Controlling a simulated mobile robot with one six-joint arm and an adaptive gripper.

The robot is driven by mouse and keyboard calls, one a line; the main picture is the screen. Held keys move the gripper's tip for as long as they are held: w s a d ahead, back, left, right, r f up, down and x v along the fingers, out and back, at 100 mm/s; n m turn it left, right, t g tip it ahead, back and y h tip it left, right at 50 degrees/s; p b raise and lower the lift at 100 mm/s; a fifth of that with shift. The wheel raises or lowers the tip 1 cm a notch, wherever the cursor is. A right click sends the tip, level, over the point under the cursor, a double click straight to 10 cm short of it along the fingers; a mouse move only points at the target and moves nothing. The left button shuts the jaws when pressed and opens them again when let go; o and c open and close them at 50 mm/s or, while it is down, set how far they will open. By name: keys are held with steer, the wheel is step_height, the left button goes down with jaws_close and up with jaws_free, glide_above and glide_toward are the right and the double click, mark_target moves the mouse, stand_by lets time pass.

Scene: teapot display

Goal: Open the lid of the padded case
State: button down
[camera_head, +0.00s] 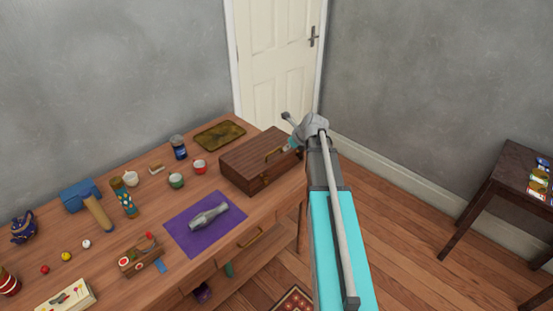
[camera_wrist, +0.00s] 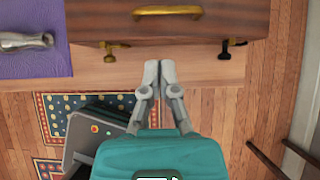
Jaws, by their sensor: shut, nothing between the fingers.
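The padded case (camera_head: 245,165) is a brown wooden box with a brass handle, standing on the right end of the wooden table. Its lid is down. In the wrist view the case (camera_wrist: 225,20) fills the top, with its brass handle (camera_wrist: 168,11) and two brass latches on the front side, left (camera_wrist: 111,52) and right (camera_wrist: 227,50). My gripper (camera_wrist: 159,66) is shut and empty, its fingertips over the table's front edge, between the latches and apart from the case in the picture. In the head view my wrist is beside the case's right end and the fingertips are hard to see.
A purple cloth (camera_head: 178,228) with a grey metal object (camera_head: 208,215) lies left of the case. The table front (camera_head: 215,280) has drawers. A patterned rug (camera_wrist: 55,112) lies on the floor.

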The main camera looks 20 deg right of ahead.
mark_target(272, 157)
steer(key=shift+d, duration=0.2)
steer(key=shift+w+a+f, duration=0.1)
steer(key=shift+w, duration=0.05)
steer(key=shift+b+x, duration=4)
steer(key=shift+x, duration=0.85)
steer(key=shift+w+r+p, duration=0.1)
steer(key=shift+r+p, duration=0.3)
steer(key=shift+p, duration=0.05)
